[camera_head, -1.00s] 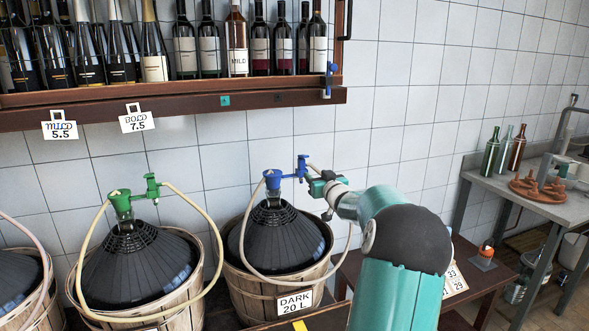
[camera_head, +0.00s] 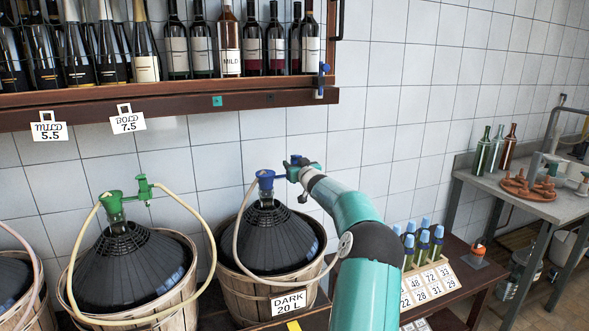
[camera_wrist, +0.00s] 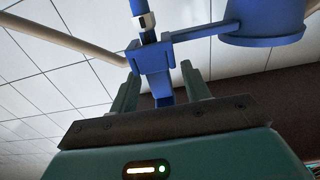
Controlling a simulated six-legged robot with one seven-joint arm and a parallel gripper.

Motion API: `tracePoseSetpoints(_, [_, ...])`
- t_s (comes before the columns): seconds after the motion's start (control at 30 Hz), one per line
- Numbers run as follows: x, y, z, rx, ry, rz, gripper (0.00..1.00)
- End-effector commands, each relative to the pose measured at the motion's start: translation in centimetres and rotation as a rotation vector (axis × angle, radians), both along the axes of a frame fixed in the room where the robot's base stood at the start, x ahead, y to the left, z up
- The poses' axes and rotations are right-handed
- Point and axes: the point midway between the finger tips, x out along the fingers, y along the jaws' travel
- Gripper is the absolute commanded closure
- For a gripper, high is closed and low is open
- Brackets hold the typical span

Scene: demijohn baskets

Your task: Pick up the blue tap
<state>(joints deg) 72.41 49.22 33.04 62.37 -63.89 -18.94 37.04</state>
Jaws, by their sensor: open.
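The blue tap (camera_head: 293,160) sits on the blue cap (camera_head: 265,178) of the middle demijohn, mostly hidden behind my gripper in the head view. In the wrist view the blue tap (camera_wrist: 156,62) stands upright between my two fingers, joined by a thin arm to the blue cap (camera_wrist: 268,22) at upper right. My gripper (camera_head: 299,169) is open, with its fingertips (camera_wrist: 162,84) on either side of the tap's lower body. I cannot tell whether either finger touches it. A pale hose runs from the tap.
The middle demijohn (camera_head: 270,242) stands in a slatted basket labelled DARK 20 L. A demijohn with a green tap (camera_head: 144,187) is to its left. A bottle shelf (camera_head: 180,112) with another blue tap (camera_head: 321,78) on its end is above. A bottle rack (camera_head: 432,284) is at right.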

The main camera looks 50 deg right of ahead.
Motion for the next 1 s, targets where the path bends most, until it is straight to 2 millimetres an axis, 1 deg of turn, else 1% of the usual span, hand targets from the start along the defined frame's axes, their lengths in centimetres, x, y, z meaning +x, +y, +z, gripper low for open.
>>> tracePoseSetpoints(0.2, [0.1,-0.1,0.0,-0.001,-0.001,0.000,0.53])
tracePoseSetpoints(0.23, [0.1,-0.1,0.0,0.000,0.000,0.000,0.55])
tracePoseSetpoints(0.3, [0.1,-0.1,0.0,0.000,0.000,0.000,0.68])
tracePoseSetpoints(0.37, [0.1,-0.1,0.0,0.000,0.000,0.000,0.80])
tracePoseSetpoints(0.4, [0.1,-0.1,0.0,0.000,0.000,0.000,0.88])
tracePoseSetpoints(0.47, [0.1,0.0,0.0,0.000,0.000,0.000,1.00])
tracePoseSetpoints(0.77, [0.1,0.0,0.2,-0.001,-0.001,0.000,1.00])
tracePoseSetpoints(0.87, [0.1,0.0,0.6,-0.002,-0.002,0.001,1.00])
tracePoseSetpoints(1.0, [0.1,0.0,1.8,-0.004,-0.002,0.001,1.00])
